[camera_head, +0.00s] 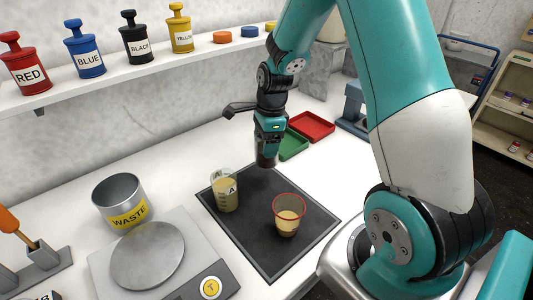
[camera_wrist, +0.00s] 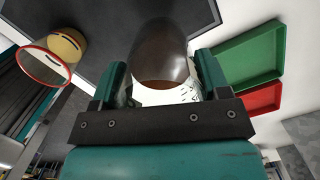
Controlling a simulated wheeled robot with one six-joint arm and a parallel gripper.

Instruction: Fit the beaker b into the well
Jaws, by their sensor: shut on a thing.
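My gripper (camera_head: 268,127) is shut on a dark grey, cylindrical vessel (camera_head: 266,154), held upright-looking above the far edge of the black mat (camera_head: 250,245). The wrist view shows this vessel (camera_wrist: 160,50) between both fingers, with brown near its mouth; I cannot read a letter b on it. A clear beaker marked A (camera_head: 224,190), with tan contents, stands on the mat. A red-rimmed beaker (camera_head: 288,217) with tan contents stands to its right and also shows in the wrist view (camera_wrist: 45,66). I cannot make out the well.
A green tray (camera_head: 294,145) and a red tray (camera_head: 312,125) lie just beyond my gripper. A WASTE can (camera_head: 122,203) and a scale (camera_head: 148,257) stand at the left. A shelf with several coloured bottles runs along the wall. The white bench beyond the can is clear.

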